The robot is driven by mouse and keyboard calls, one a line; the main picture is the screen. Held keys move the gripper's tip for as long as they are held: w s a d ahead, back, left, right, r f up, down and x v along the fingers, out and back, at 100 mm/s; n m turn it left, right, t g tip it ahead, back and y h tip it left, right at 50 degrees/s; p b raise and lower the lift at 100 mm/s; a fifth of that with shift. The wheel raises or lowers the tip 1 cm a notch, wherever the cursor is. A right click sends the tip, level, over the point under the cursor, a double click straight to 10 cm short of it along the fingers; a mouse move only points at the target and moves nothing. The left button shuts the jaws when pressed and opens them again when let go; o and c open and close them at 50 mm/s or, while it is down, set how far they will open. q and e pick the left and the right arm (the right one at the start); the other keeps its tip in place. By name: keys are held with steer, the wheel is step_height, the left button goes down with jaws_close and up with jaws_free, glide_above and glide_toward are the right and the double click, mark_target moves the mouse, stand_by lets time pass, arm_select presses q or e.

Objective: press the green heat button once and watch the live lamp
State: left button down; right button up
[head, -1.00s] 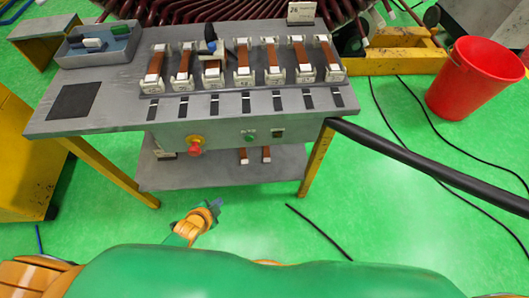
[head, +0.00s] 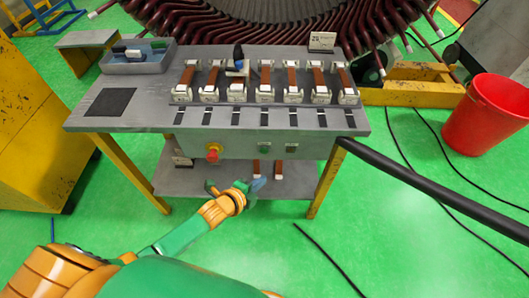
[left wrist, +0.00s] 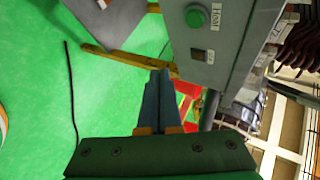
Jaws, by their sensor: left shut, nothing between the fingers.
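The green heat button (head: 265,148) is on the front panel of the bench, right of a red-and-yellow mushroom button. In the left wrist view the round green button (left wrist: 195,17) shows at the top, with a label beside it. A small dark square fitting (head: 291,149), perhaps the live lamp, sits right of the button. It also shows in the left wrist view (left wrist: 197,55), with no clear glow. My left gripper (head: 257,186) is shut and empty, below and in front of the panel, apart from the button. Its fingers (left wrist: 160,90) show in the left wrist view. My right gripper is out of view.
The red-and-yellow button (head: 213,152) is left on the same panel. Several copper-coloured bars in white clamps (head: 267,80) stand on the bench top (head: 150,115). A lower shelf (head: 290,184) is close to my gripper. A black bar (head: 430,175) and red bucket (head: 487,115) are right.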

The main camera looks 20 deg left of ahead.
mark_target(264, 150)
arm_select(q)
steer(key=w+a+b, duration=0.2)
steer(key=w+b, duration=0.3)
steer(key=w, duration=0.2)
steer(key=shift+w, duration=0.3)
steer(key=shift+a, duration=0.1)
stand_by(1.6)
steer(key=shift+w+a+b, duration=0.1)
steer(key=shift+w+b, duration=0.2)
steer(key=shift+w, duration=0.1)
